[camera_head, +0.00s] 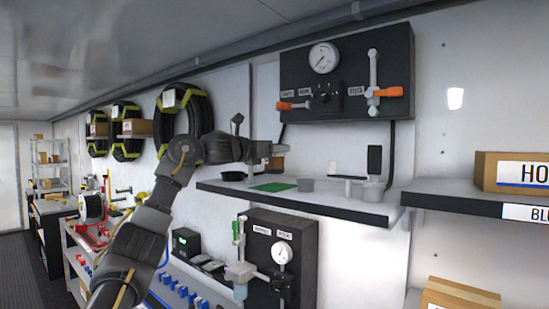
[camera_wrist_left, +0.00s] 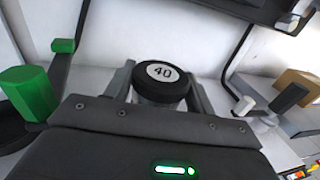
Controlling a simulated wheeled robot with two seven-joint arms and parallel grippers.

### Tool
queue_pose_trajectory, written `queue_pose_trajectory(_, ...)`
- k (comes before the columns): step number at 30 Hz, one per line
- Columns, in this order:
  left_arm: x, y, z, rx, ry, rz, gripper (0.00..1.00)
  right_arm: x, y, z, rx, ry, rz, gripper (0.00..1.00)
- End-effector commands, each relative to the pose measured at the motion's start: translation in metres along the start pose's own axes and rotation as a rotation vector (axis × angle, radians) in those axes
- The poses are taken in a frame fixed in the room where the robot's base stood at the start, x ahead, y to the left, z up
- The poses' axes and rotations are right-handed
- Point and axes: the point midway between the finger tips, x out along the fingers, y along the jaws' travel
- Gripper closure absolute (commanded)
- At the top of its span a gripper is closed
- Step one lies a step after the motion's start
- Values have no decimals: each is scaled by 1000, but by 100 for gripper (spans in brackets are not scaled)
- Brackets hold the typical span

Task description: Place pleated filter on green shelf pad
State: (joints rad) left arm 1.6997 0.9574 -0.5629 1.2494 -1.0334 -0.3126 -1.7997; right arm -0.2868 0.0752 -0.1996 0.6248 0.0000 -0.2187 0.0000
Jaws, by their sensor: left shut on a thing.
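The pleated filter (camera_wrist_left: 162,80) shows in the left wrist view as a round piece with a black cap and a white disc marked "40". My left gripper (camera_wrist_left: 160,92) is shut on it, with a finger on each side. In the head view my left gripper (camera_head: 277,152) is above the wall shelf, over the area of the green pad (camera_head: 273,187). The pad lies flat on the shelf and looks bare. A small brownish part shows just below the gripper; I cannot tell whether it is the filter. My right gripper is not in view.
A gauge panel (camera_head: 345,75) hangs above, another panel (camera_head: 275,260) below. A cardboard box (camera_head: 512,170) sits on the right shelf.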

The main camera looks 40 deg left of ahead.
Motion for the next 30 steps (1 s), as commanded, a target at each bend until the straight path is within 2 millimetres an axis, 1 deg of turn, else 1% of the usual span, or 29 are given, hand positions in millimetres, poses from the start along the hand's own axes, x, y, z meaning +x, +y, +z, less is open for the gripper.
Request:
queue_pose_trajectory(4,2,1,-3,-1,-1,-1,70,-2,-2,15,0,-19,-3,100)
queue_pose_trajectory(7,5,3,-7,-2,1,0,70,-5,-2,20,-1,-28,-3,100)
queue_pose_trajectory(12,7,5,-30,1,3,1,70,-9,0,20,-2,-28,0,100)
queue_pose_trajectory(15,6,4,-37,1,0,1,70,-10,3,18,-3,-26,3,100)
queue_pose_trajectory(27,6,4,-43,-1,0,1,70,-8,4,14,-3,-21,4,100)
queue_pose_trajectory(28,6,4,-42,-1,0,1,43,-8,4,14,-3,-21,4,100)
queue_pose_trajectory(30,6,4,-42,-1,0,1,34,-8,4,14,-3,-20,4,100)
